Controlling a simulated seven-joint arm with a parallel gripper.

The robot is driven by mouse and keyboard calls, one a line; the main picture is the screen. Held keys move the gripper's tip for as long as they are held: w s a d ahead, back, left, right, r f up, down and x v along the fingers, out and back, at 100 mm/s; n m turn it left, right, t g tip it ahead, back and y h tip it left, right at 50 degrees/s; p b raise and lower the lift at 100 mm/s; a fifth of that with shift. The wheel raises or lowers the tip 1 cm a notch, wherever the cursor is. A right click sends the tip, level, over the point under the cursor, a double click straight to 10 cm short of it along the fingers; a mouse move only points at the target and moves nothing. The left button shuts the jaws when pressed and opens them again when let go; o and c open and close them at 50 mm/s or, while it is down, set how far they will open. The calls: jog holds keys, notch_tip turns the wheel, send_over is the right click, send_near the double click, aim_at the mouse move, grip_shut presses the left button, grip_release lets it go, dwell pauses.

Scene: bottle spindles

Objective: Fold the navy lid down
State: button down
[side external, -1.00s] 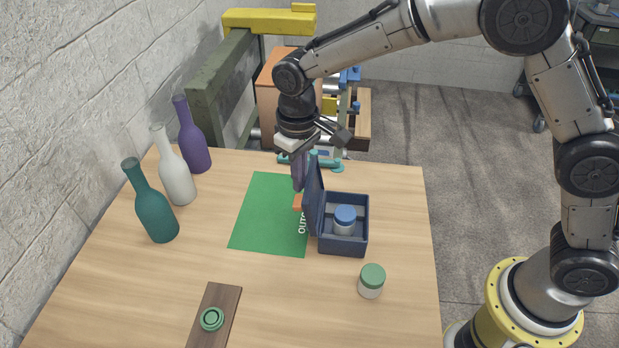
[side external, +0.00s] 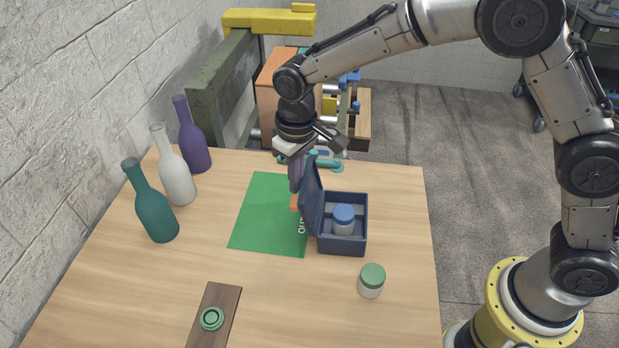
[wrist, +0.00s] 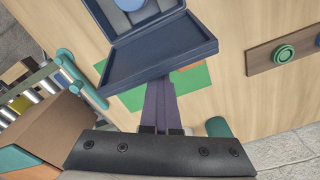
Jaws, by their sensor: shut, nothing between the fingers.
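The navy box (side external: 342,245) stands on the table with its navy lid (side external: 312,202) raised nearly upright on its left side, leaning slightly left. A jar with a blue cap (side external: 343,218) stands inside the box. My gripper (side external: 296,202) is shut and empty, pointing down on the left, outer side of the lid, its fingertips partly hidden beside an orange patch. In the wrist view, the shut fingers (wrist: 159,100) reach to the edge of the lid (wrist: 160,62); I cannot tell whether they touch it.
A green mat (side external: 262,218) lies left of the box. A jar with a green cap (side external: 371,280) stands in front of the box. Teal (side external: 155,215), white (side external: 175,180) and purple (side external: 192,140) bottles stand at the left. A wooden strip with a green disc (side external: 212,319) lies at the front.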

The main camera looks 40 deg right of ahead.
jog(key=s+d+f, duration=0.1)
jog(key=s+d, duration=0.3)
jog(key=shift+s+d+f, duration=0.15)
jog(key=shift+s+f, duration=0.05)
jog(key=shift+f, duration=0.1)
dwell(0.7)
jog(key=shift+w+a+r, duration=0.1)
jog(key=shift+a+r, duration=0.05)
jog(key=shift+r, duration=0.65)
jog(key=shift+w+a+r, duration=0.1)
jog(key=shift+w+r, duration=0.05)
jog(key=shift+r, duration=0.6)
jog(key=shift+w+a+r, duration=0.1)
jog(key=shift+a+r, duration=0.05)
jog(key=shift+r, duration=0.65)
jog(key=shift+s+d, duration=0.1)
jog(key=shift+s+d, duration=2.1)
